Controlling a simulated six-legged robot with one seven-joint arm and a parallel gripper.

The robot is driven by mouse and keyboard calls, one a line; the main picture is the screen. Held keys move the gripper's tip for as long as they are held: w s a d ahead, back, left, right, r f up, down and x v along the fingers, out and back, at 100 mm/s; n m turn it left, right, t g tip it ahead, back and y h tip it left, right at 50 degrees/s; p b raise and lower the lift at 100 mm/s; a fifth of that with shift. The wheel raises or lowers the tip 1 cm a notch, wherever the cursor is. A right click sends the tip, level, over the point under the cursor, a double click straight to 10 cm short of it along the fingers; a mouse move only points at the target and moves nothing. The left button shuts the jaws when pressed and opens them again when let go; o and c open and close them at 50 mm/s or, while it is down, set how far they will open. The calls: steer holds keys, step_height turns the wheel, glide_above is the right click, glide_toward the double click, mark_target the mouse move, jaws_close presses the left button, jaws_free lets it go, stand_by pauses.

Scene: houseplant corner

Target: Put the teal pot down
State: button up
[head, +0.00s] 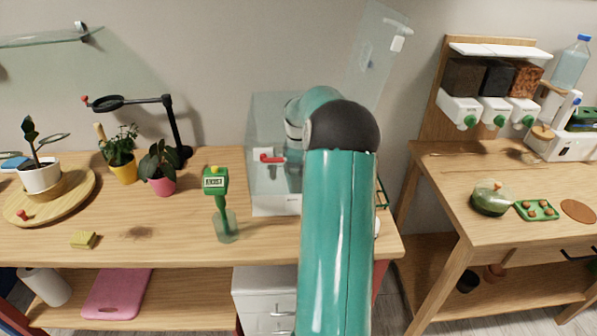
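No teal pot can be made out in the head view. My own teal arm fills the middle of the picture and bends at a dark joint, and its far part reaches toward a clear-walled case (268,120) on the left table. My gripper is hidden behind the arm, so I cannot see its fingers or anything in them. The case has a white base, a red handle at its front, and a clear panel (372,50) raised above it.
The wooden table (190,235) holds a pink pot (161,185), a yellow pot (123,170), a white pot (41,177) on a round board (85,190), a yellow sponge (84,240) and a green sign-topped tool (217,185) in a glass. A second table (440,170) stands right.

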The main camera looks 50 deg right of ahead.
steer(key=o, duration=0.4)
step_height(320, 180, up, 12)
steer(key=shift+r, duration=0.2)
stand_by(0.4)
